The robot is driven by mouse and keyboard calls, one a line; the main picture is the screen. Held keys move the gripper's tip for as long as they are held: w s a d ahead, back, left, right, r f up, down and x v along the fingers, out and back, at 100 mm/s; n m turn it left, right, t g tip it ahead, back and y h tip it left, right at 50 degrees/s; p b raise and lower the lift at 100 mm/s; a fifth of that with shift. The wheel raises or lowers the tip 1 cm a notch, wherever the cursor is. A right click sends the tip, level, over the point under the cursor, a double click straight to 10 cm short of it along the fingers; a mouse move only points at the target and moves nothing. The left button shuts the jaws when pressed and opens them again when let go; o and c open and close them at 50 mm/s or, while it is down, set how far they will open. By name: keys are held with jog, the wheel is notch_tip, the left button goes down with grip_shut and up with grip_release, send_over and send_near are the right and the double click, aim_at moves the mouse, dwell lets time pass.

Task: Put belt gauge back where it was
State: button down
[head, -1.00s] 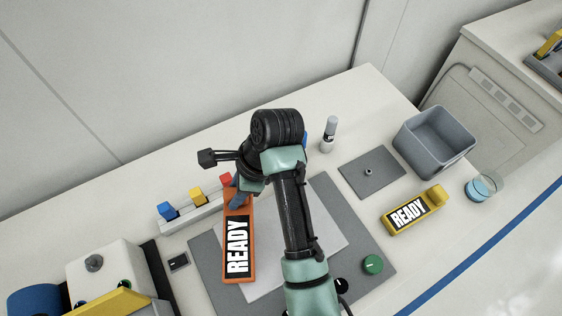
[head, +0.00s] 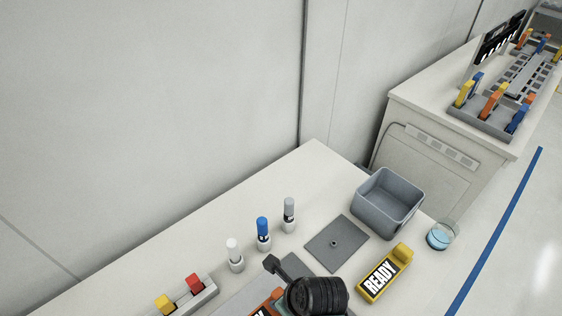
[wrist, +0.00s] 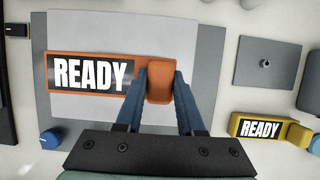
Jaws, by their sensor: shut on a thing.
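An orange gauge with a black-and-white READY label (wrist: 92,72) is in my gripper (wrist: 160,75). The two blue fingers are shut on its plain orange end block (wrist: 160,82). It extends left over a pale sheet (wrist: 120,27) on a grey mat (wrist: 210,60); I cannot tell whether it touches the sheet. In the head view only a bit of orange (head: 260,310) shows beside my black wrist. A similar yellow READY gauge (head: 380,283) lies to the right, also in the wrist view (wrist: 262,128). I cannot tell which is the belt gauge.
A grey plate with a peg (head: 338,243), a grey bin (head: 388,205) and a beaker (head: 440,236) stand at the right. Several capped bottles (head: 263,232) stand behind the mat. A rail with coloured blocks (head: 200,300) is at the left.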

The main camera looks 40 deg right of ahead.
jog(key=shift+f, duration=1.4)
jog(key=shift+f, duration=0.15)
jog(key=c, duration=0.5)
grip_release()
